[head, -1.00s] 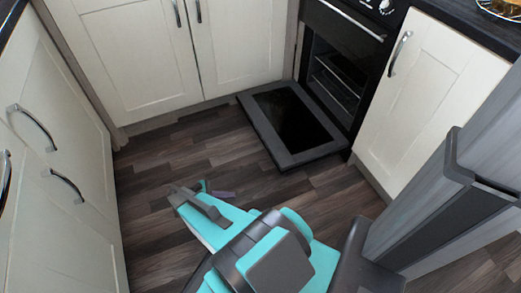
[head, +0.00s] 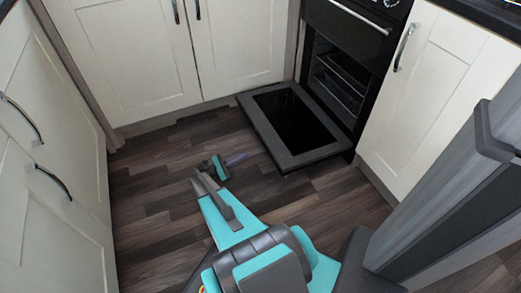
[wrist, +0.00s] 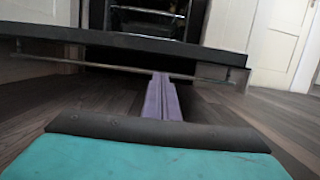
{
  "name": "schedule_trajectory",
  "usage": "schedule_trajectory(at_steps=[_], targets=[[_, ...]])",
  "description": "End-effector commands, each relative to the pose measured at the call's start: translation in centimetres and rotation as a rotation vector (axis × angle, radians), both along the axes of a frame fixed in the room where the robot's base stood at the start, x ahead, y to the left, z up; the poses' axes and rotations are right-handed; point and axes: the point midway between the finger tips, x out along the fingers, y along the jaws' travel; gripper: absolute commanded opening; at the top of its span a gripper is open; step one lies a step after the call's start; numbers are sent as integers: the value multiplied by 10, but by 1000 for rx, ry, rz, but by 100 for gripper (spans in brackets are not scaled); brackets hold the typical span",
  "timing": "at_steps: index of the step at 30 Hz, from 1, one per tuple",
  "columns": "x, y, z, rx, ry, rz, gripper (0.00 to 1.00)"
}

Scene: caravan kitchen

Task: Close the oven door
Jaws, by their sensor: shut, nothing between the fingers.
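The oven door (head: 293,157) is open, folded down flat near the floor in front of the oven (head: 345,25). It has a dark glass pane and a grey frame. In the wrist view the door (wrist: 120,38) is a dark slab seen nearly edge-on, with a thin handle bar (wrist: 100,67) below it. My gripper (head: 238,158) is low over the floor, just left of the door's outer edge. Its purple fingers (wrist: 161,92) are together and empty, pointing at the door. Their tips overlap the bar in the picture; I cannot tell whether they touch it.
Cream cupboards stand at the left (head: 50,200), the back (head: 235,45) and right of the oven (head: 430,90). A grey panelled upright (head: 440,190) stands at the right. The wood floor (head: 165,180) left of the door is clear. Racks (head: 342,90) show inside the oven.

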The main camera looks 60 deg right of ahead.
Motion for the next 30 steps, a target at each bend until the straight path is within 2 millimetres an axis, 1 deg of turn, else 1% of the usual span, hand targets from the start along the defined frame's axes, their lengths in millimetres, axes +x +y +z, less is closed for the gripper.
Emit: schedule_trajectory(at_steps=[11,17,23,30], targets=[[-1,-1,1,-1,1,0,0],[-6,-8,2,-1,0,-1,0],[-20,-25,6,0,-1,-3,0],[-40,-52,12,0,-1,-3,0]])
